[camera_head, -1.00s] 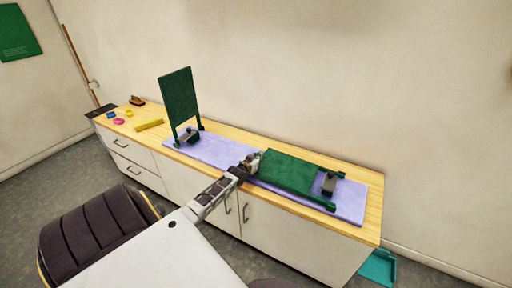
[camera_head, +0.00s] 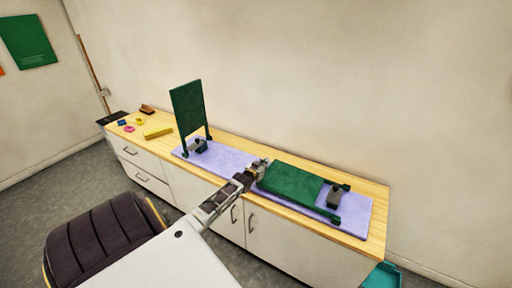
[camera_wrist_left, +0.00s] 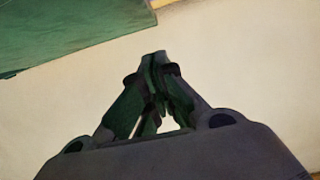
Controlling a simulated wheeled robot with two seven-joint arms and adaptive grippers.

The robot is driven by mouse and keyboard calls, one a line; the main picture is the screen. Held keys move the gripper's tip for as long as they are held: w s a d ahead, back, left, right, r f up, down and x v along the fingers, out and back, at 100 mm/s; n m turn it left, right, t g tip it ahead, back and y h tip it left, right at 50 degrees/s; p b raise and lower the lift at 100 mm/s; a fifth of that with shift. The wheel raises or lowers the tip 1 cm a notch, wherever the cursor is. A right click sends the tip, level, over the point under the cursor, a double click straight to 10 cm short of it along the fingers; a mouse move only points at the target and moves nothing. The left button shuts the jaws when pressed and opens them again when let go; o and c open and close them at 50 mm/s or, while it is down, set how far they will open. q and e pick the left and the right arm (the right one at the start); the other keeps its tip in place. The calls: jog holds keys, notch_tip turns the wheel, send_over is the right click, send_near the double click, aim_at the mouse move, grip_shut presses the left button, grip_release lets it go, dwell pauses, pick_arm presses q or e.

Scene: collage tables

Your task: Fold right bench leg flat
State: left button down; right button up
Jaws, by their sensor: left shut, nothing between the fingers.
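Two green bench legs are on a lilac mat (camera_head: 226,158) on the wooden counter. The left leg (camera_head: 188,107) stands upright on its hinge. The right leg (camera_head: 290,182) lies low and looks about flat along the mat, its hinge end at the right by a dark block (camera_head: 334,196). My left gripper (camera_head: 260,166) is at the left end of the right leg, shut and empty; whether it touches cannot be told. In the left wrist view its closed fingers (camera_wrist_left: 155,60) show, with a green panel (camera_wrist_left: 70,30) at upper left, apart from them in the picture. My right gripper is not in view.
A yellow block (camera_head: 158,132), a pink ring (camera_head: 129,128) and other small items lie at the counter's left end. A dark chair (camera_head: 105,240) stands in front at the left. A teal bin (camera_head: 383,276) is on the floor at the right.

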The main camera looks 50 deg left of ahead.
pick_arm(q)
jog(key=shift+s+d+r, duration=0.2)
jog(key=shift+s, duration=0.4)
jog(key=shift+s+d+r, duration=0.1)
jog(key=shift+s, duration=0.2)
jog(key=shift+p+v, duration=0.3)
jog(key=shift+v, duration=0.95)
jog(key=shift+s+d+r, duration=0.15)
jog(key=shift+s+r, duration=0.05)
jog(key=shift+s, duration=0.45)
jog(key=shift+s+d+r, duration=0.1)
jog(key=shift+s+d, duration=0.1)
jog(key=shift+s, duration=0.4)
jog(key=shift+s+r, duration=0.1)
jog(key=shift+s, duration=0.2)
jog(key=shift+s+d+r, duration=0.2)
jog(key=shift+s, duration=0.3)
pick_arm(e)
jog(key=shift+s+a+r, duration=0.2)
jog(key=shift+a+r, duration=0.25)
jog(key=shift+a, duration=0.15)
